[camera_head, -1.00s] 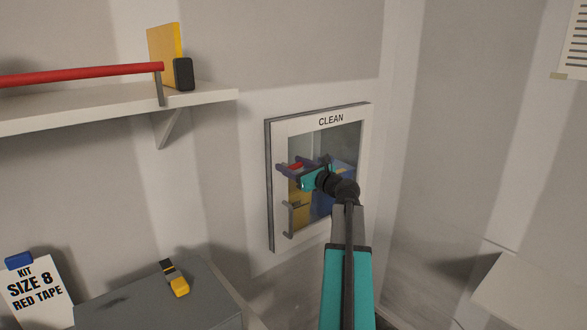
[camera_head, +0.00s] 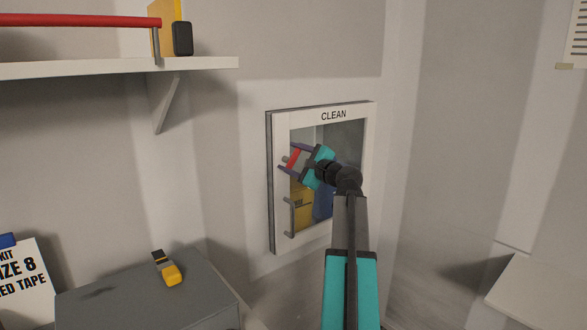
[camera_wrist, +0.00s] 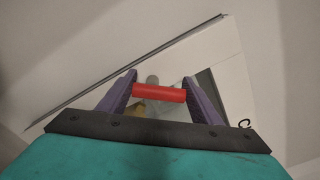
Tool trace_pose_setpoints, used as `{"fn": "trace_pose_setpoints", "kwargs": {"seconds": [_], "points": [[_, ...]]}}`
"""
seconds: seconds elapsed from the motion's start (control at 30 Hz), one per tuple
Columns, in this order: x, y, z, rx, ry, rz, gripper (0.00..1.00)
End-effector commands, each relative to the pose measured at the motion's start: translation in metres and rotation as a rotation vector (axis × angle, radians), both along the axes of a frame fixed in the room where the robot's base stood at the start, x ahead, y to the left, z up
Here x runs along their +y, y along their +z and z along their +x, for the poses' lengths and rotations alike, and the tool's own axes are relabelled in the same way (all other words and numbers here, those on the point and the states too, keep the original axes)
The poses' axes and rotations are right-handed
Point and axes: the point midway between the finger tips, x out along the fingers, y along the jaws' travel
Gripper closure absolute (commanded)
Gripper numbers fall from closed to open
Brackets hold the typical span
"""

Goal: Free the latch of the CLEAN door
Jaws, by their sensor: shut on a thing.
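The CLEAN door (camera_head: 333,115) is a white-framed hatch with a glass pane in the wall. It looks closed in the head view. Its red latch handle (camera_head: 295,158) is at the left side of the frame, above the grey pull handle (camera_head: 289,218). My gripper (camera_head: 288,157) is shut on the red latch handle, with its purple fingers tilted. In the wrist view the red handle (camera_wrist: 159,93) spans crosswise between both fingers, with a grey round pivot behind it. My teal gripper body hides part of the pane.
Yellow and blue items (camera_head: 302,208) show behind the pane. A shelf (camera_head: 120,67) with a red bar is at the upper left. A grey box (camera_head: 150,300) with a yellow-black tool (camera_head: 167,269) stands below left. A white ledge (camera_head: 525,295) is at the lower right.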

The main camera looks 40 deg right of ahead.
Motion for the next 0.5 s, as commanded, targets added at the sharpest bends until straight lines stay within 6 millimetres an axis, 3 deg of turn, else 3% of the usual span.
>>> {"fn": "trace_pose_setpoints", "kwargs": {"seconds": [0.5], "points": [[0.0062, -0.0059, 0.0012, 0.049, 0.000, -0.452, 0.64]]}}
